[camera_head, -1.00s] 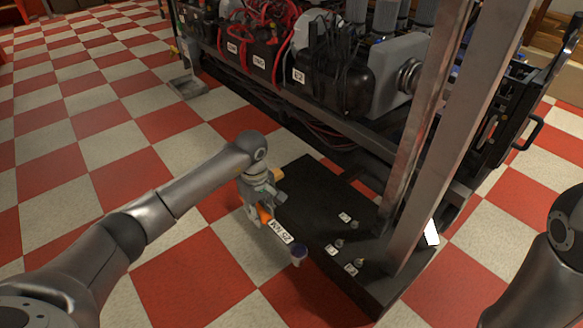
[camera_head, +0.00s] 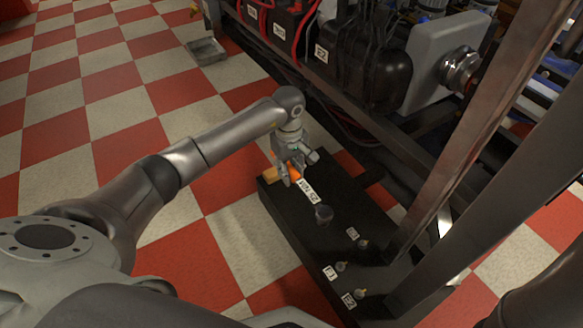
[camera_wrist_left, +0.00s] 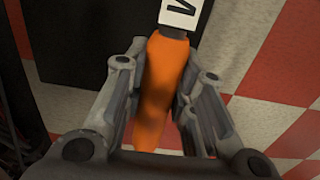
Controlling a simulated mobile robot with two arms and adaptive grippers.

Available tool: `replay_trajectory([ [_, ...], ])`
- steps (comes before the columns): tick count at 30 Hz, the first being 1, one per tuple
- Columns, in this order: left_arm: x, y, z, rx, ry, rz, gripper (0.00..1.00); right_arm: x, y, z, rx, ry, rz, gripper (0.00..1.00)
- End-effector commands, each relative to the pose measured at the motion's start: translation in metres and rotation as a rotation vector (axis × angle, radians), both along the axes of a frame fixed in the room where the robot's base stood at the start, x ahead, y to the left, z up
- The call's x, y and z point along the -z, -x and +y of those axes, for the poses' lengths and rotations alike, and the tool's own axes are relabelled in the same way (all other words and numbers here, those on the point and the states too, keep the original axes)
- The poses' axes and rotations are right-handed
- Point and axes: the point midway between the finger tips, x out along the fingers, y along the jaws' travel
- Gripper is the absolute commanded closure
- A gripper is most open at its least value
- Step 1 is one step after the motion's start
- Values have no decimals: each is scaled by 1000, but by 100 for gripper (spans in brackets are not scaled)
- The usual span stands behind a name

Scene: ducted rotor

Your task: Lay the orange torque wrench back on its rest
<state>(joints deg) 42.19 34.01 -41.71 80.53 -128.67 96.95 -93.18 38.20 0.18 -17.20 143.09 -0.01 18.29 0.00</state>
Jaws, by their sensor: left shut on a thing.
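The orange torque wrench (camera_head: 309,190) has an orange handle, a white label and a dark head. My left gripper (camera_head: 289,176) is shut on its handle, and the head points toward the lower right. In the head view the wrench appears over the black platform (camera_head: 285,215); I cannot tell whether it touches. In the left wrist view the orange handle of the wrench (camera_wrist_left: 163,85) lies between the two fingers of my left gripper (camera_wrist_left: 168,75). A small tan-orange piece (camera_head: 269,173) shows at the platform's far left end, partly hidden; I cannot tell whether it is the rest.
Several small pegs with white tags (camera_head: 341,267) stand on the near part of the platform. Slanted metal posts (camera_head: 455,160) rise at its right. Behind is a rack with black units and cables (camera_head: 355,65). Red and white checked floor (camera_head: 110,85) is open at the left.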

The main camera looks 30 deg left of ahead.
Motion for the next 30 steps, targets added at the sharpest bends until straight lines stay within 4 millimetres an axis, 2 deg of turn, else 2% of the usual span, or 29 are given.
replay_trajectory([
  [4,-3,-1,1,-1,2,0,100,-1,-3,0,0,0,7,60],
  [12,30,0,0,0,4,1,100,16,5,1,2,2,-11,60],
  [19,50,-1,0,0,4,0,100,27,9,1,2,3,-25,60],
  [30,57,-1,0,0,5,-1,100,32,8,1,1,2,-20,60],
])
